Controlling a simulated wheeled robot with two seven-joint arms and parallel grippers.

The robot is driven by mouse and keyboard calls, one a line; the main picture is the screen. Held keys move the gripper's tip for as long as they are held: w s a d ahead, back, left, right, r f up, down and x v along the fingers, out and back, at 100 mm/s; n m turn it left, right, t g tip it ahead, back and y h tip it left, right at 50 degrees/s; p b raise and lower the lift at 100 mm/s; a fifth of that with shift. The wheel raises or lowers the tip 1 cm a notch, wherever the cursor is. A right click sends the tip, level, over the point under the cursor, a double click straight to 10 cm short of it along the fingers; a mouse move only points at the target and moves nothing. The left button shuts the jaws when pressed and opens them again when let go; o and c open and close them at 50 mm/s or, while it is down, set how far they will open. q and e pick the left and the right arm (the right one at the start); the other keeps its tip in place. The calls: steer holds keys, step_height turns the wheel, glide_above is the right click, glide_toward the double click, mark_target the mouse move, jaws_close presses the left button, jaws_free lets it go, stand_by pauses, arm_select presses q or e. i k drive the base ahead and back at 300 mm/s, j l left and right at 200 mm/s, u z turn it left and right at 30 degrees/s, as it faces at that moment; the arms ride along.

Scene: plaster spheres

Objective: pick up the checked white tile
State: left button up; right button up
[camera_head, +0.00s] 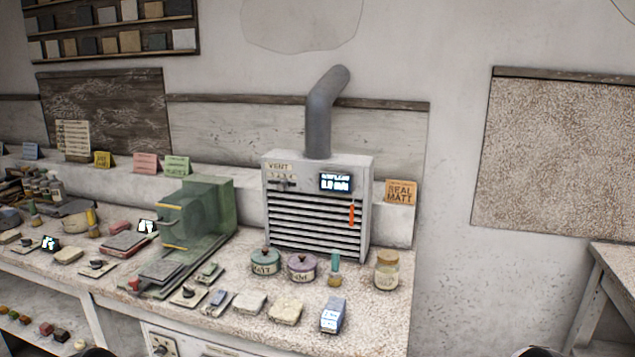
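I cannot make out a check pattern on any tile. Two pale, off-white tiles lie side by side at the front of the speckled bench (388,322): a left pale tile (249,302) and a right pale tile (286,311) with a rougher edge. Another pale tile (68,256) lies further left on the bench. Which one is the checked white tile I cannot tell. Dark rounded shapes, possibly parts of my arms, just show at the bottom edge on the left and right. No gripper fingers are visible.
A grey vented unit (318,208) with a pipe and display stands at the back. A green translucent machine (196,220) is left of it. Two lidded pots (265,262) (301,267), a jar (386,271) and a blue-white box (333,315) stand close to the pale tiles.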

mark_target(247, 300)
steer(key=u, duration=1.2)
steer(key=k+j, duration=0.15)
steer(key=k, duration=0.45)
